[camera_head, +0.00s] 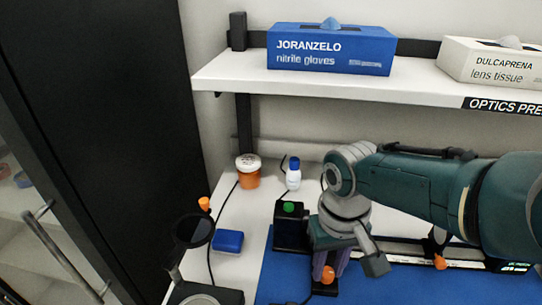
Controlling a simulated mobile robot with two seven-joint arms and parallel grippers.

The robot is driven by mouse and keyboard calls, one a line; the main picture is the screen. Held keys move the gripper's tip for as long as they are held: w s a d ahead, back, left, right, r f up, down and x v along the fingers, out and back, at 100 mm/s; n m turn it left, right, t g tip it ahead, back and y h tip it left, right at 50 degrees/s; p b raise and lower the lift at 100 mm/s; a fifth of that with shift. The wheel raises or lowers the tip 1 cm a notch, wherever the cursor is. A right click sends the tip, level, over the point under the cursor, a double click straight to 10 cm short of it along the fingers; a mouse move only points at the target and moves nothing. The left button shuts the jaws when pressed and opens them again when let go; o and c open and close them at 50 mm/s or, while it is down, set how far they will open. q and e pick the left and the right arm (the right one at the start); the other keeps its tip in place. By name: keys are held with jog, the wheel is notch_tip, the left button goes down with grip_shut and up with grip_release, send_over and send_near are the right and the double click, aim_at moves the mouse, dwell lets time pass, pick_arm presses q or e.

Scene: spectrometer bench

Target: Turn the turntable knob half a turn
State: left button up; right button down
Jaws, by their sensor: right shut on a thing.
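My right gripper (329,272) points down in the middle of the bench, at the end of my arm from the right. Its purple-grey fingers are shut on an orange knob (328,276), which looks like the turntable knob. Only part of the knob shows between the fingertips. My wrist and the fingers hide most of the turntable around it, and I cannot tell the knob's angle. My left gripper is not in view.
A black box with a green top (289,226) stands close left of my gripper. A round dark part (193,230), a blue box (228,240), an orange jar (248,172) and a white bottle (293,175) are farther left. A shelf (350,88) with boxes spans above.

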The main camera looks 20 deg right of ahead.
aim_at(327, 272)
jog(key=shift+a+m, duration=0.1)
jog(key=shift+m, duration=0.4)
jog(key=c, duration=0.6)
grip_release()
notch_tip(327, 272, up, 8)
jog(key=p, duration=0.6)
jog(key=shift+r, duration=0.25)
jog(key=shift+r+p, duration=0.35)
jog(key=shift+r, duration=0.4)
